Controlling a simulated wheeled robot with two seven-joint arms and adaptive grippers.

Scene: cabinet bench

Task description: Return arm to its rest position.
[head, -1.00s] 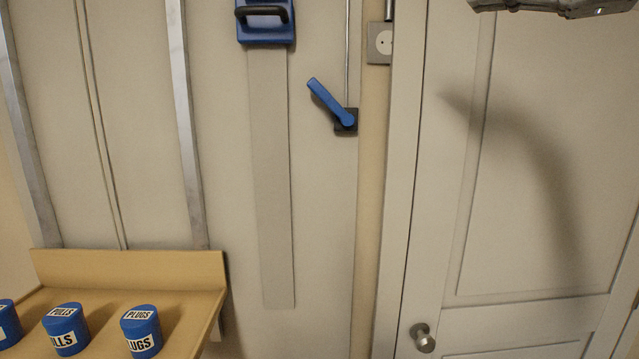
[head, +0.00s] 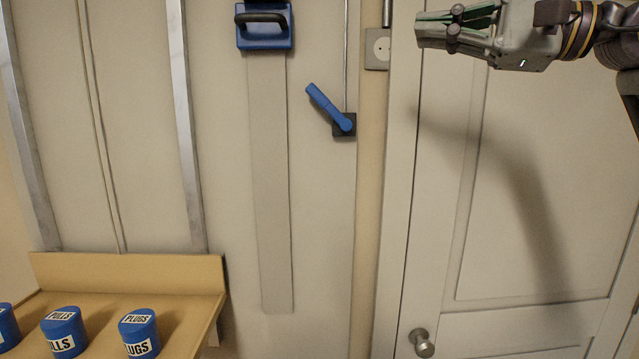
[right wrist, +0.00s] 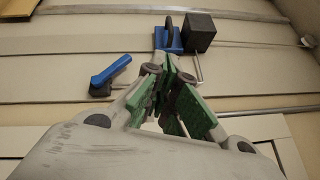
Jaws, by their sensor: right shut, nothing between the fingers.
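My right gripper (head: 420,30) is at the upper right of the head view, in front of the white door, its fingers pointing left. It is shut and empty, apart from everything near it. In the right wrist view its green-padded fingers (right wrist: 172,85) come together at the middle. My left gripper is not in view.
A blue lever (head: 328,106) on a black mount and a blue block with a black handle (head: 263,27) are on the wall panel. A wooden shelf (head: 130,270) with blue labelled cans (head: 139,332) is at lower left. The door (head: 540,200) has a round knob (head: 421,342).

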